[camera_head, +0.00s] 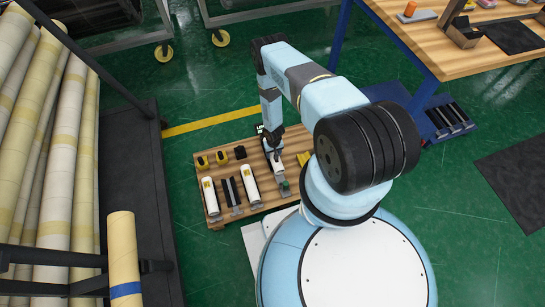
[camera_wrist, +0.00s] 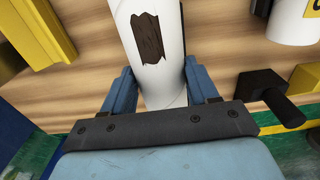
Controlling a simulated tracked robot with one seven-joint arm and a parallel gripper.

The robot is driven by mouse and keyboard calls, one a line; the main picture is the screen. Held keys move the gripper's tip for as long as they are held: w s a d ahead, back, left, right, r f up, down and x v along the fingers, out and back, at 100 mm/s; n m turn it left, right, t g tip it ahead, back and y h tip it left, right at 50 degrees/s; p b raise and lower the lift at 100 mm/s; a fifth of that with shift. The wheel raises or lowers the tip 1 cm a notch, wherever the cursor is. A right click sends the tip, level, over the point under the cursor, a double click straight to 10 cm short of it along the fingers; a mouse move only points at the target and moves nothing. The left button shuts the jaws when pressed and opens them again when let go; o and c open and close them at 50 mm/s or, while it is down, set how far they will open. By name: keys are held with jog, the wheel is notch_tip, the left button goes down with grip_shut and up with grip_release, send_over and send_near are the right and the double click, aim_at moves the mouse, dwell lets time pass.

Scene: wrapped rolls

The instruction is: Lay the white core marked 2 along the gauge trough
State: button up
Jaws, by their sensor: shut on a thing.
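My gripper (camera_head: 272,148) is over the far middle part of a low wooden board (camera_head: 262,205). In the wrist view my gripper (camera_wrist: 160,88) has its blue fingers on both sides of a white core (camera_wrist: 170,85), which also shows below it in the head view (camera_head: 278,167). The core has a dark brown, ragged patch; no number is readable on it. I cannot tell whether it rests on something or hangs clear. A dark, empty, trough-like holder (camera_head: 232,192) lies between two other white cores; I cannot tell whether it is the gauge trough.
The two white cores with yellow labels, left (camera_head: 210,196) and right (camera_head: 249,185), lie on the board. Small yellow-and-black pieces (camera_head: 202,162) sit at its far left. Yellow pieces (camera_head: 303,158) lie right of my gripper. A rack of long rolls (camera_head: 55,170) stands at left.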

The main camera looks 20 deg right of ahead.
jog(key=shift+s+f, duration=0.1)
jog(key=shift+f, duration=1.3)
jog(key=shift+f, duration=0.25)
jog(key=o, duration=1.1)
notch_tip(320, 180, up, 13)
jog(key=shift+f, duration=0.2)
